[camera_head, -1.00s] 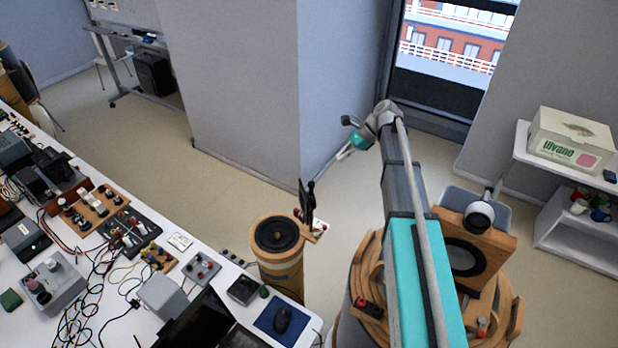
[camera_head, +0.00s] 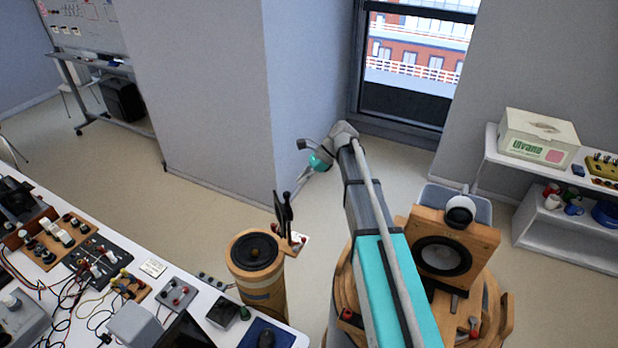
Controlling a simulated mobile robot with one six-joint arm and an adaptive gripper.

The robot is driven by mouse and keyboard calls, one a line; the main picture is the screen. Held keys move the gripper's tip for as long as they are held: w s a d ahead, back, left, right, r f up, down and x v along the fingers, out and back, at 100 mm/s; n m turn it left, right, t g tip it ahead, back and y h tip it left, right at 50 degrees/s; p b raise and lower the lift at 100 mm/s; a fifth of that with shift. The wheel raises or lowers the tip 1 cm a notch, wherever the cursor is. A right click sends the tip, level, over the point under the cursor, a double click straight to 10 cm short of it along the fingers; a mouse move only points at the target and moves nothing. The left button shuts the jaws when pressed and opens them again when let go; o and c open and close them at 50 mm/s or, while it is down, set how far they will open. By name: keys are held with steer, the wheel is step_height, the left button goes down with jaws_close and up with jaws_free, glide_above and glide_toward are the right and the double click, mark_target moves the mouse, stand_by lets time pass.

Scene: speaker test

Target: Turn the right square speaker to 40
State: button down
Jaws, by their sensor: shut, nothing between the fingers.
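The square wooden speaker (camera_head: 481,237) with a dark round cone stands at the right on a round wooden base (camera_head: 493,312). A small white and black round part (camera_head: 460,211) is at its top. My arm passes in front of its left side and hides part of the base. No angle marks can be read. A second speaker (camera_head: 254,252), round, sits on a wooden cylinder left of my arm.
A white bench (camera_head: 209,298) with electronics and cables fills the lower left. A white shelf (camera_head: 566,238) with a box (camera_head: 538,137) is at the right. The floor beyond is clear.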

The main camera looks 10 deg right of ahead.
steer(key=s+a+f+b, duration=0.1)
steer(key=a+f, duration=0.1)
steer(key=a, duration=0.4)
steer(key=shift+f+b, duration=0.15)
steer(key=shift+b, duration=0.2)
steer(key=shift+s+a, duration=0.1)
steer(key=shift+s+a, duration=0.15)
steer(key=shift+a, duration=0.35)
steer(key=shift+d, duration=0.1)
